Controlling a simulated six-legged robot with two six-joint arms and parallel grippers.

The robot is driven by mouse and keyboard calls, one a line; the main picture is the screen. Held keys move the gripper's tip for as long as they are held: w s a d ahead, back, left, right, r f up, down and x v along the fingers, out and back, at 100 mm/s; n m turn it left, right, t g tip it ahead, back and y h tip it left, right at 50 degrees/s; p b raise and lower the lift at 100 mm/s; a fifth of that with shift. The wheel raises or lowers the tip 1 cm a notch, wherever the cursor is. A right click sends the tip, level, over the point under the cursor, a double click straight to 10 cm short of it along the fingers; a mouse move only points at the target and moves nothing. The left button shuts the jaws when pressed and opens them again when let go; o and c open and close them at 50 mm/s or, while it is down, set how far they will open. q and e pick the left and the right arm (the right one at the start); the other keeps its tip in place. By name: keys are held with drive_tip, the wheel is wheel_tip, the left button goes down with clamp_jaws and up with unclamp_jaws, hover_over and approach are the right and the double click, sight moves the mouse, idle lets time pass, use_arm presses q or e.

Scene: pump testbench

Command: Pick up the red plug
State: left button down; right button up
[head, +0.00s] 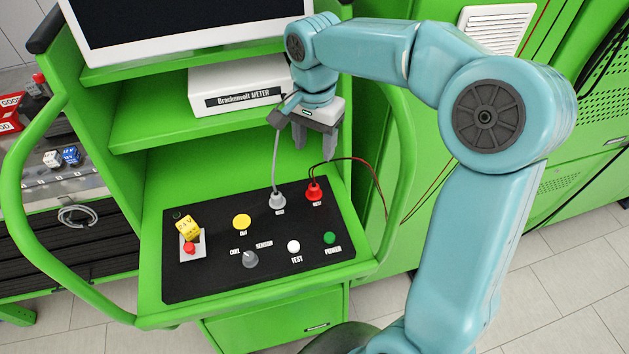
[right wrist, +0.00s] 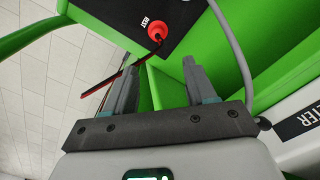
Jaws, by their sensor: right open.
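The red plug (head: 314,192) stands at the back right of the black control panel (head: 215,278), with a thin red and black lead coming out of it. It also shows in the right wrist view (right wrist: 157,32), past the fingertips. My right gripper (head: 315,150) is open and empty, above and a little behind the plug. In the right wrist view its two fingers (right wrist: 160,68) are apart, and the plug appears beyond the gap between them, not touched. My left gripper is not in view.
A grey plug (head: 277,201) with a grey cable stands left of the red plug; the cable rises close beside my gripper. Panel buttons, a knob and a yellow block (head: 187,228) lie nearer. A white meter box (head: 238,88) sits on the shelf behind. Green rails flank the bench.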

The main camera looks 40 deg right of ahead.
sight(314, 186)
drive_tip(key=f, duration=0.3)
drive_tip(key=f+p, duration=0.1)
drive_tip(key=f, duration=0.3)
drive_tip(key=a+f+p, duration=0.1)
drive_tip(key=f, duration=0.3)
drive_tip(key=shift+s+f, duration=0.1)
drive_tip(key=shift+s, duration=0.25)
drive_tip(key=shift+w+d+f, duration=0.15)
drive_tip(key=shift+d+f, duration=0.05)
drive_tip(key=shift+f, duration=0.2)
drive_tip(key=shift+a+r, duration=0.15)
drive_tip(key=c, duration=0.9)
drive_tip(key=shift+c, duration=0.5)
